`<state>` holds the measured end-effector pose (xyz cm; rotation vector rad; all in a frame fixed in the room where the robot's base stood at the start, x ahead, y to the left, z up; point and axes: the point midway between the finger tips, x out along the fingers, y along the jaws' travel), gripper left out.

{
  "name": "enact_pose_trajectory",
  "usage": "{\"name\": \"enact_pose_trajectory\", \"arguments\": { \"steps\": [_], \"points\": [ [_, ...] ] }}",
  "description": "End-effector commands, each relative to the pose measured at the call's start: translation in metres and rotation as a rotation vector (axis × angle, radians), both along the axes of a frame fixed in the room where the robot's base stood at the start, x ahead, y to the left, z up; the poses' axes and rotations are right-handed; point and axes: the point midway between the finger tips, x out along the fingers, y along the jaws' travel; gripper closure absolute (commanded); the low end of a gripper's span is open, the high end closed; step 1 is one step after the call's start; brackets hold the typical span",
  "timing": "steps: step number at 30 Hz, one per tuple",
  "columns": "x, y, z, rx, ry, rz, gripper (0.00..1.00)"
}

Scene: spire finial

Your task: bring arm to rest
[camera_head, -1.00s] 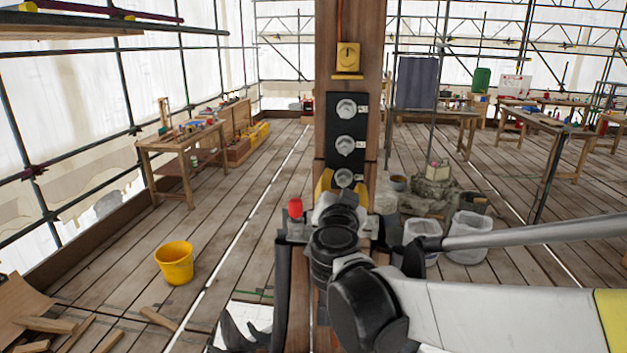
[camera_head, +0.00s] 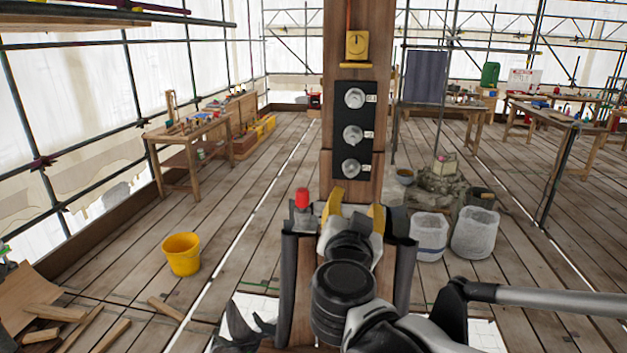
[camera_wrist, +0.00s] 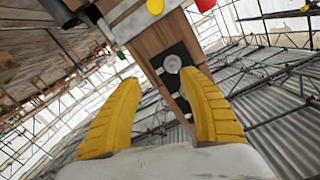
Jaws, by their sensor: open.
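My gripper (camera_head: 355,212) is in the lower middle of the head view, in front of the wooden post (camera_head: 352,185). Its two yellow fingers stand apart with nothing visible between them. In the wrist view my gripper (camera_wrist: 157,105) also shows its yellow fingers spread, with the post (camera_wrist: 150,45) and its black panel (camera_wrist: 185,75) beyond them. In the head view the black panel (camera_head: 343,152) carries three round silver knobs and sits above the fingers. A yellow box with a dial (camera_head: 357,46) is mounted higher on the post.
A red-topped item (camera_head: 302,197) stands left of my gripper. A yellow bucket (camera_head: 182,254) is on the plank floor at left. Workbenches (camera_head: 187,140) are farther back. Floor between bucket and post is mostly clear.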

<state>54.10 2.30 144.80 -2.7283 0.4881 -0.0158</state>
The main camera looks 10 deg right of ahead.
Motion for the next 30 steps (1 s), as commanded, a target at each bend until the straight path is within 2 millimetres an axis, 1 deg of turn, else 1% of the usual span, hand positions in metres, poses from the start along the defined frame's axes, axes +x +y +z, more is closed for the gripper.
{"name": "enact_pose_trajectory", "arguments": {
  "steps": [1, 2, 3, 5, 6, 7, 8, 9, 11, 12, 15, 18, 21, 24, 30],
  "points": [
    [-0.007, -0.014, -0.027, -0.013, 0.053, -0.026, 0.5],
    [-0.013, -0.024, -0.043, -0.024, 0.099, -0.042, 0.5],
    [-0.022, -0.036, -0.068, -0.042, 0.171, -0.059, 0.5],
    [-0.04, -0.055, -0.111, -0.068, 0.298, -0.074, 0.5],
    [-0.053, -0.064, -0.141, -0.084, 0.39, -0.069, 0.5],
    [-0.064, -0.07, -0.163, -0.095, 0.458, -0.059, 0.5],
    [-0.075, -0.073, -0.185, -0.105, 0.524, -0.041, 0.5],
    [-0.09, -0.075, -0.212, -0.114, 0.608, -0.008, 0.5],
    [-0.111, -0.074, -0.25, -0.127, 0.718, 0.062, 0.5],
    [-0.124, -0.07, -0.273, -0.135, 0.778, 0.116, 0.5],
    [-0.151, -0.055, -0.314, -0.149, 0.881, 0.263, 0.5],
    [-0.168, -0.039, -0.338, -0.159, 0.926, 0.386, 0.5],
    [-0.177, -0.028, -0.348, -0.169, 0.939, 0.465, 0.5],
    [-0.18, -0.023, -0.35, -0.175, 0.942, 0.497, 0.5],
    [-0.18, -0.023, -0.348, -0.177, 0.941, 0.501, 0.5]
  ]
}}
